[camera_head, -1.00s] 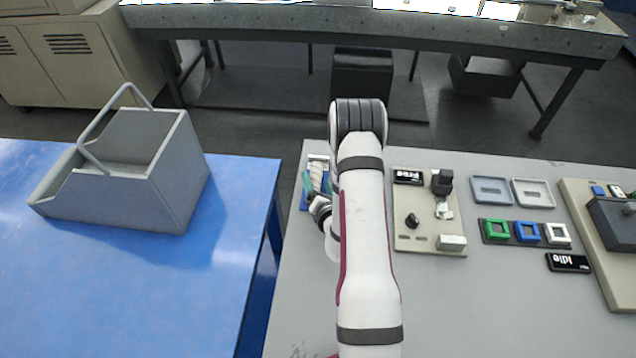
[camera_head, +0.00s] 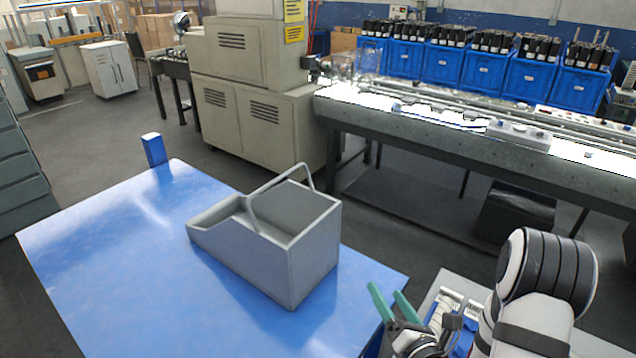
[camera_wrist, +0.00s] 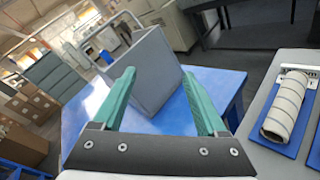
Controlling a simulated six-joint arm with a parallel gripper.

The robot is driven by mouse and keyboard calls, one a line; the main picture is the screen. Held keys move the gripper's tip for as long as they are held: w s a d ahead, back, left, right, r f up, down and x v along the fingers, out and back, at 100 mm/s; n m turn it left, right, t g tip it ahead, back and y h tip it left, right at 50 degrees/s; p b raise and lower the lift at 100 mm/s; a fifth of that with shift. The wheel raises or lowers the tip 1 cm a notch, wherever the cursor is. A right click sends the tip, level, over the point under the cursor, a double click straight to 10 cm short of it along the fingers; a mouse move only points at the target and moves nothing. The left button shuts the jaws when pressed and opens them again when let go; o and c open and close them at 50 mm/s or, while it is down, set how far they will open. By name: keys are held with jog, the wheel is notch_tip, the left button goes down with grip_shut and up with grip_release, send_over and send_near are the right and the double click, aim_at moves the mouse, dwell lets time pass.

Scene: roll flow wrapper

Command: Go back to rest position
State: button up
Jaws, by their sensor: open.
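My gripper (camera_head: 387,292) shows at the lower right of the head view, with its two green fingers spread apart. In the wrist view my gripper (camera_wrist: 158,75) is open, and nothing is held between the fingers. The fingers point towards the grey handled tote (camera_wrist: 165,75) on the blue table, which stands beyond them. In the head view the gripper is to the right of the tote (camera_head: 315,255), apart from it, near the blue table's right corner.
A pale striped roll (camera_wrist: 284,105) lies on a blue plate (camera_wrist: 270,144) at the right of the wrist view. The blue table (camera_head: 150,270) has free room left of the tote. A grey conveyor bench (camera_head: 420,130) and a beige cabinet (camera_head: 255,120) stand behind.

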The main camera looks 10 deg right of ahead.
jog(key=s+a+r+n+g+y, duration=0.35)
jog(key=a+n, duration=0.25)
jog(key=a, duration=0.2)
jog(key=s+a+r+n+g+y, duration=0.3)
jog(key=a+r+n+y, duration=0.15)
jog(key=a+n, duration=0.2)
jog(key=s+a+r+n+g+y, duration=0.35)
jog(key=a+n+y, duration=0.2)
jog(key=a, duration=0.25)
jog(key=s+a+f+n+g+h, duration=0.1)
jog(key=s+f+n+g+h, duration=0.1)
jog(key=s+n+g+h, duration=0.8)
jog(key=s+d+f+n+t+h, duration=0.1)
jog(key=s+d+n+t+h, duration=0.2)
jog(key=s+d+n, duration=0.4)
jog(key=shift+s+d+f+n, duration=0.15)
jog(key=shift+d+f+n, duration=0.3)
jog(key=shift+d, duration=0.8)
jog(key=shift+r+h, duration=0.1)
jog(key=shift+h, duration=0.15)
